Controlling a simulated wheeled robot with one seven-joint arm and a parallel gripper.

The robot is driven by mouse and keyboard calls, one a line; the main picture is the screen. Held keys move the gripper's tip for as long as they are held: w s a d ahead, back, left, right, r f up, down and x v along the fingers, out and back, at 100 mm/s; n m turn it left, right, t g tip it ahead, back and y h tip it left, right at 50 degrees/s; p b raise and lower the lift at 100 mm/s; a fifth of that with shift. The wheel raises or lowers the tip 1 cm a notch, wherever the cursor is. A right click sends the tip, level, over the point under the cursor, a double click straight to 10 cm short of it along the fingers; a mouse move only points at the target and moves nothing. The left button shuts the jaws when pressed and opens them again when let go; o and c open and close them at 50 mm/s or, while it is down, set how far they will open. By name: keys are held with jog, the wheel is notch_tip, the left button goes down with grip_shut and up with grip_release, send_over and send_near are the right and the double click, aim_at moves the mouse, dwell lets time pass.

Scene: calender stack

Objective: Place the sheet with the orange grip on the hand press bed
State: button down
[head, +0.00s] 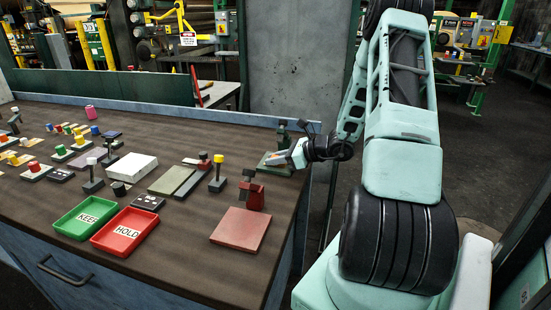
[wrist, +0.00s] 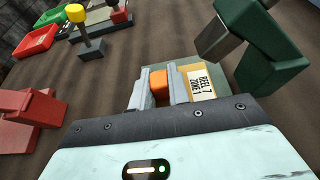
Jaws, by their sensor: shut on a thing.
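My gripper (head: 300,155) is at the right end of the bench, beside a dark green hand press (head: 283,135). In the wrist view my gripper (wrist: 159,88) is shut on an orange grip (wrist: 159,84). Beside the grip shows a pale label (wrist: 202,82) reading REEL 7 ZONE 1. The sheet itself is mostly hidden by my gripper. A grey-green flat bed (head: 275,166) lies at the green press, under or just below the grip; I cannot tell whether the sheet touches it. The green press also stands close at right in the wrist view (wrist: 275,70).
A red press (head: 252,196) with a red flat plate (head: 241,229) stands nearer. A yellow-topped post (head: 218,170), a green KEEP tray (head: 70,222) and a red HOLD tray (head: 108,238) are further left. Several small grips crowd the far left. Bare bench lies at front centre.

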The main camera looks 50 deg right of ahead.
jog(key=shift+f, duration=0.15)
jog(key=c, duration=1.3)
grip_release()
jog(key=shift+c, duration=0.2)
jog(key=shift+r, duration=0.3)
jog(key=v, duration=1.2)
jog(key=shift+b, duration=0.3)
